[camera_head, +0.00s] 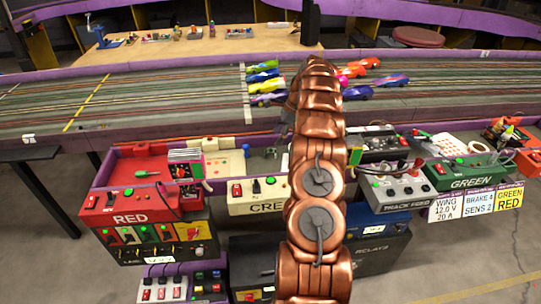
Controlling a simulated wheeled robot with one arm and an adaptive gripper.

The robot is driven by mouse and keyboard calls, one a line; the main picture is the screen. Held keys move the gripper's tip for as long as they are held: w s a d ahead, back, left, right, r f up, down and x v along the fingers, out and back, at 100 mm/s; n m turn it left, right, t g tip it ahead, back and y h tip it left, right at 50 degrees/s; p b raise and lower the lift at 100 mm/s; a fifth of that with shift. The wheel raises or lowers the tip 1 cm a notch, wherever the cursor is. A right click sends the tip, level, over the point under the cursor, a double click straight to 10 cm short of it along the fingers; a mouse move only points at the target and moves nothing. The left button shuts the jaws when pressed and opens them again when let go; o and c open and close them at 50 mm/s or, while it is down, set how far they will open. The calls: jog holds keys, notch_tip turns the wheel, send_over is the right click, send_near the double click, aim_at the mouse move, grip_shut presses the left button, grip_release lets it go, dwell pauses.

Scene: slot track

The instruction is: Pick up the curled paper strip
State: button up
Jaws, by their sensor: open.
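I cannot make out a curled paper strip for certain. A small white piece (28,139) shows at the near edge of the track on the far left, too small to identify. My copper arm rises through the middle of the view and reaches over the track. Its far end is beside the cars, and my gripper is hidden behind the arm links. The arm also covers part of the control shelf and the track behind it.
The slot track (170,95) runs across with several toy cars, including a yellow-green one (262,66), near the arm. Red (130,217) and green (466,172) control boxes flank the arm below. A wooden table (190,48) stands behind. Floor at lower right is clear.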

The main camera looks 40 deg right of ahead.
aim_at(271, 151)
jog(key=shift+p+x, duration=0.5)
jog(key=shift+x, duration=3.2)
jog(key=shift+s+d, duration=0.1)
jog(key=shift+s, duration=0.1)
jog(key=c, duration=0.8)
